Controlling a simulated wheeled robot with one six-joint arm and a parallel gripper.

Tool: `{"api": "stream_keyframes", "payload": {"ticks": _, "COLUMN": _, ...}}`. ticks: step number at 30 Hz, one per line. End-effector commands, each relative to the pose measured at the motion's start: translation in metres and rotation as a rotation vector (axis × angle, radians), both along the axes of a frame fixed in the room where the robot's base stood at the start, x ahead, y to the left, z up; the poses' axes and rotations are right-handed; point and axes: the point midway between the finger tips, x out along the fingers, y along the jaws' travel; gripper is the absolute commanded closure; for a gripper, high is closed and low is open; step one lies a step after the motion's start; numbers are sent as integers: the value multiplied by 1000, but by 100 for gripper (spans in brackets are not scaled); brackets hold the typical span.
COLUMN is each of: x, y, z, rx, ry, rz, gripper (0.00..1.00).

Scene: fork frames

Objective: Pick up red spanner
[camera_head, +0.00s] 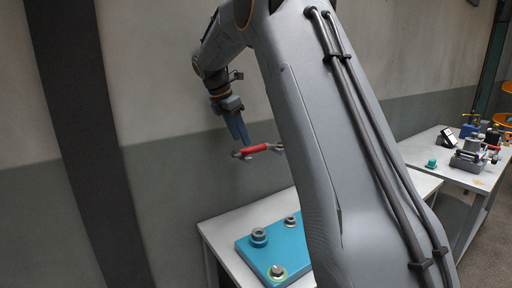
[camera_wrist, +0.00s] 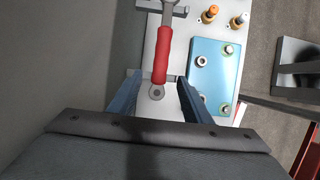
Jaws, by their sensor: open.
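The red spanner (camera_head: 257,149) is off the table top, near the wall in the head view, with a red handle and grey ends. In the wrist view, the spanner (camera_wrist: 163,55) lies lengthwise, its grey ring end toward my gripper. Grey bracket-like pieces show at both ends of it; how it is supported is unclear. My gripper (camera_head: 243,141) points down at the spanner, its blue fingertips close to it. In the wrist view, my gripper (camera_wrist: 158,82) is open, with the lower handle and ring between its fingers. Contact cannot be told.
A white table (camera_head: 222,222) stands below, bearing a blue plate (camera_head: 254,252) with several metal fittings. Orange-topped fittings (camera_wrist: 210,14) stand on the table in the wrist view. The wall (camera_head: 175,165) is close by. A second table (camera_head: 428,152) with equipment is at the right.

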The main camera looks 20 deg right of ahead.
Motion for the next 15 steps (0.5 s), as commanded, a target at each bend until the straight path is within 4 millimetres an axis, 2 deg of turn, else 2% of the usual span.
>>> {"api": "stream_keyframes", "payload": {"ticks": 3, "x": 3, "y": -18, "z": 1, "rx": 0, "ry": 0, "rz": -2, "gripper": 55}}
{"api": "stream_keyframes", "payload": {"ticks": 9, "x": 6, "y": -28, "z": -1, "rx": 0, "ry": 0, "rz": 0, "gripper": 55}}
{"api": "stream_keyframes", "payload": {"ticks": 15, "x": 6, "y": -37, "z": -24, "rx": 1, "ry": 4, "rz": -2, "gripper": 55}}
